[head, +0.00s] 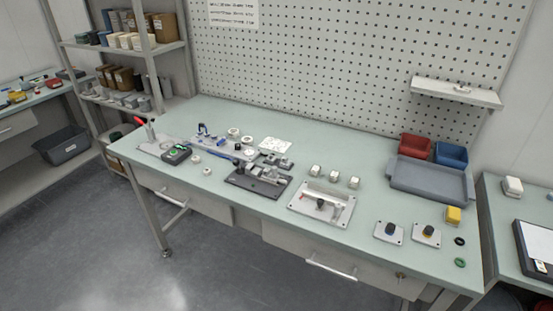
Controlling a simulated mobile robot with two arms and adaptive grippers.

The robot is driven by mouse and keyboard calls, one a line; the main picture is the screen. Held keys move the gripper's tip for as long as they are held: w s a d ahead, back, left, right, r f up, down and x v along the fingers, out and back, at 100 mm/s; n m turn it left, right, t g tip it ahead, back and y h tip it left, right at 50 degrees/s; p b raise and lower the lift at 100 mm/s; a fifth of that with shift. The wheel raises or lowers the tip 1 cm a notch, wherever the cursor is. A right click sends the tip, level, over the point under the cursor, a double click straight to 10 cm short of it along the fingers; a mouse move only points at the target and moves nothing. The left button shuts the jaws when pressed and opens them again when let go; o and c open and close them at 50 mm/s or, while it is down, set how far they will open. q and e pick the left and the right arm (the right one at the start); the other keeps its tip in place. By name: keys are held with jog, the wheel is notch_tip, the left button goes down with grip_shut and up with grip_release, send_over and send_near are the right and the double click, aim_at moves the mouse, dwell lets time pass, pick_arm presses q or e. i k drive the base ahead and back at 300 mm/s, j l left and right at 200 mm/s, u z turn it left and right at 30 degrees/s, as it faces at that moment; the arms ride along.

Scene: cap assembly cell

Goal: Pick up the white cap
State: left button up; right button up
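Several small white pieces lie on the pale green workbench (350,210). Three blocky white pieces stand in a row right of the middle: a left one (316,169), a middle one (334,176) and a right one (354,183). Small round white pieces lie further left, one near the front (207,171) and one behind it (196,159). White ring-like pieces (233,132) lie further back. They are too small to tell which is the white cap. Neither of my grippers is in view.
A white fixture plate (300,207) and a dark fixture (243,181) occupy the bench middle. A grey tray (425,181), red bin (415,146) and blue bin (451,154) stand at the right. A pegboard (330,60) rises behind. The bench's back middle is mostly clear.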

aim_at(196, 159)
jog(key=i+l, duration=0.4)
jog(key=i+j, duration=0.9)
